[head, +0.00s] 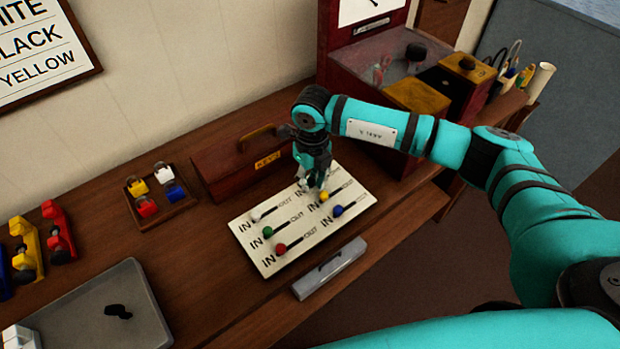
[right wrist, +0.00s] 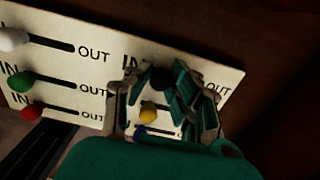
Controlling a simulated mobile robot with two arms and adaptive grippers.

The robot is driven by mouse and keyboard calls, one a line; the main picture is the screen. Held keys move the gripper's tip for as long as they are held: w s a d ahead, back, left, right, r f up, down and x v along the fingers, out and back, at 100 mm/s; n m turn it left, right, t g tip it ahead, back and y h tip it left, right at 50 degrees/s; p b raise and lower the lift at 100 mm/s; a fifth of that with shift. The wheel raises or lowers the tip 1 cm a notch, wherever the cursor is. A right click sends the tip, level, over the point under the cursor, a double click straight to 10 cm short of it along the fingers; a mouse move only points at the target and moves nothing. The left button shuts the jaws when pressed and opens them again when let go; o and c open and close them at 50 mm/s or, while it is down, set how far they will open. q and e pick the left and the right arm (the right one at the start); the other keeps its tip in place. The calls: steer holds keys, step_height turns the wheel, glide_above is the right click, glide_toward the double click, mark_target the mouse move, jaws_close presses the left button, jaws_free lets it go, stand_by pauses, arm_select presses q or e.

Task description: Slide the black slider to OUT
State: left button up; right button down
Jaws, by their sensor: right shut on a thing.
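The pale slider panel (head: 262,232) lies on the bench, with IN and OUT marks at each slot. My right gripper (head: 316,184) is over its top right slot. In the right wrist view, the black slider (right wrist: 162,78) sits between the fingers of that gripper (right wrist: 165,90), which are shut on it. The knob is nearer the IN mark of its row; the gripper covers most of the slot. In the head view the gripper hides the black slider. My left gripper is not in view.
White (head: 256,216), green (head: 268,231), red (head: 281,249), yellow (head: 323,196) and blue (head: 338,211) sliders are on the same panel.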

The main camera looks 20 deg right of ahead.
mark_target(328, 178)
steer(key=shift+w+d+f, duration=0.1)
steer(key=shift+d+f, duration=0.3)
steer(key=shift+d, duration=0.45)
steer(key=shift+w+d+b, duration=0.25)
steer(key=shift+d+b, duration=0.05)
steer(key=shift+d, duration=0.5)
steer(key=shift+w+d+b, duration=0.25)
steer(key=shift+d, duration=0.5)
steer(key=c, duration=1.4)
jaws_free()
steer(key=shift+o, duration=0.2)
steer(key=shift+a, duration=0.1)
steer(key=shift+r, duration=0.2)
step_height(328, 178, up, 6)
steer(key=p, duration=0.4)
steer(key=shift+w+a, duration=0.15)
steer(key=shift+w, duration=0.1)
